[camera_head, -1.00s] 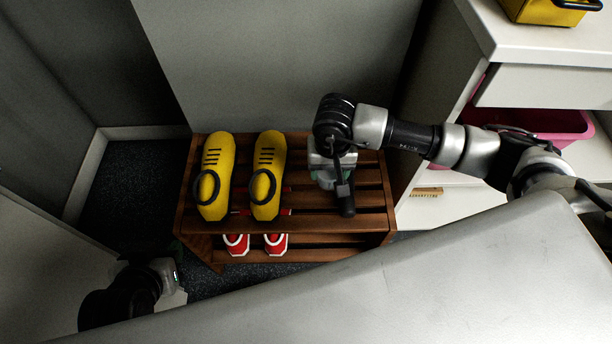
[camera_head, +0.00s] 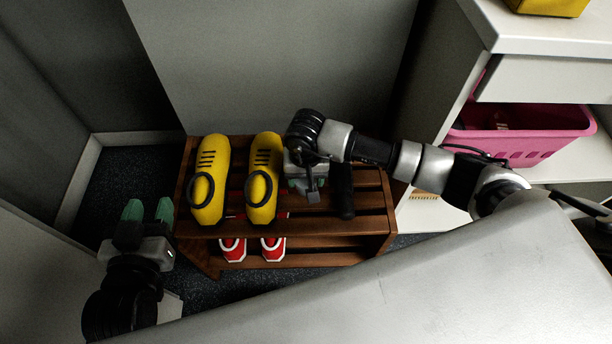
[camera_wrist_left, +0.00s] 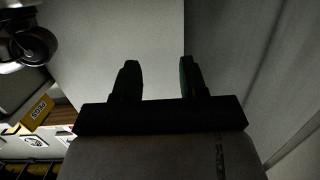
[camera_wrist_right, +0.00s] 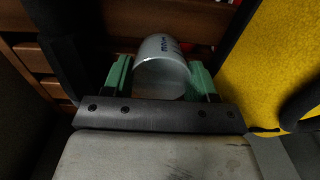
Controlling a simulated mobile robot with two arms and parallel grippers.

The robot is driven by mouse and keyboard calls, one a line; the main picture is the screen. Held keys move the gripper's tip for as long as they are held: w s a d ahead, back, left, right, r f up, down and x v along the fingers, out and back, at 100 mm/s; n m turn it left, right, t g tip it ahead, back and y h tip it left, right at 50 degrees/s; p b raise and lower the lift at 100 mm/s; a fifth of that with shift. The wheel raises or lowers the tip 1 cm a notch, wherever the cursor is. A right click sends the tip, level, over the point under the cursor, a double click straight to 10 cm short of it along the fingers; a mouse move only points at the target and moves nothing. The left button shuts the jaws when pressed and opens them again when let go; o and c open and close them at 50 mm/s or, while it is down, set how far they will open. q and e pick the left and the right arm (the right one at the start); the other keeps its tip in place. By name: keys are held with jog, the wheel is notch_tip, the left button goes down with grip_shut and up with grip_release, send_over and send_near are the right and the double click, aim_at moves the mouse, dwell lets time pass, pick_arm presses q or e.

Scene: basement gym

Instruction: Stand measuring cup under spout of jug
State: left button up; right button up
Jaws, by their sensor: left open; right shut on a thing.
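My right gripper (camera_head: 306,190) is over the wooden slatted rack, between a yellow shoe and a dark upright cylinder. In the right wrist view it is shut on a pale grey cup with blue lettering (camera_wrist_right: 162,75), which looks like the measuring cup. The cup is mostly hidden by the gripper in the head view. I cannot make out a jug with a spout in any view. My left gripper (camera_head: 148,212) is open and empty, left of the rack. Its two fingers also stand apart in the left wrist view (camera_wrist_left: 158,78).
The wooden rack (camera_head: 300,228) bears two yellow shoes (camera_head: 210,165) on top and red-and-white shoes (camera_head: 233,250) below. The dark cylinder (camera_head: 345,190) stands close right of my right gripper. A pink basket (camera_head: 530,145) is in the white shelf at right. The rack's right end has bare slats.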

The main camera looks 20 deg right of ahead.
jog(key=shift+f, duration=0.15)
jog(key=o, duration=1)
jog(key=shift+c, duration=0.2)
